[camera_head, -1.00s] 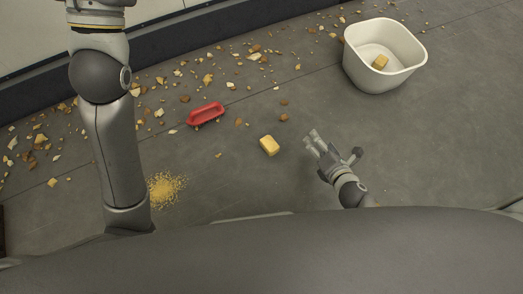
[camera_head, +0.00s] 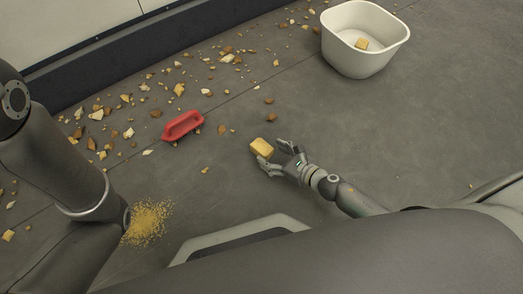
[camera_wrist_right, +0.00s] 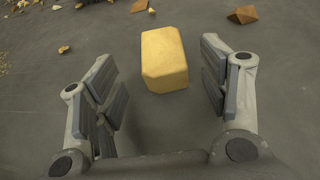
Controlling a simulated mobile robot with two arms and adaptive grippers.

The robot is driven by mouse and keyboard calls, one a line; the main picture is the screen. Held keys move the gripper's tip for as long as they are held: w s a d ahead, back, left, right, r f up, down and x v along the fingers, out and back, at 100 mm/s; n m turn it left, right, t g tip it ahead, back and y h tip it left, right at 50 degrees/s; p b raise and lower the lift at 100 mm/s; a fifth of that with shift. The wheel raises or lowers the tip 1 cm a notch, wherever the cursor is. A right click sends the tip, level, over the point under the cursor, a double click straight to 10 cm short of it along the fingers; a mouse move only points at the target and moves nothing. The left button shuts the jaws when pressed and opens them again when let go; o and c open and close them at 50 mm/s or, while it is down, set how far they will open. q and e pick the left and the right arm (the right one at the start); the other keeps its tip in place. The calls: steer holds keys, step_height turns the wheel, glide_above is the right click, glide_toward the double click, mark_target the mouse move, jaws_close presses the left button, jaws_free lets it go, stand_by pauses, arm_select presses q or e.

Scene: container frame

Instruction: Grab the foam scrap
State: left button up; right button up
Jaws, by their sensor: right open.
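The foam scrap (camera_head: 262,148) is a small yellow block lying on the grey floor near the middle of the head view. It also shows in the right wrist view (camera_wrist_right: 165,60), just ahead of and between the fingers. My right gripper (camera_head: 272,156) is open, and its fingertips reach close to the block's near side. In the right wrist view the gripper (camera_wrist_right: 158,85) has a pad on each side of the block's near end, with gaps left and right. My left arm comes in at the left of the head view, but its gripper is not in view.
A white bin (camera_head: 360,62) with a yellow piece (camera_head: 361,44) inside stands at the top right. Crumbs and chips litter the floor along the wall. A yellow granule pile (camera_head: 148,222) lies lower left.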

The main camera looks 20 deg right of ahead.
mark_target(265, 149)
steer(key=shift+b+x, duration=1.2)
steer(key=shift+x, duration=1.8)
steer(key=shift+r, duration=0.15)
steer(key=shift+c, duration=0.4)
steer(key=c, duration=0.7)
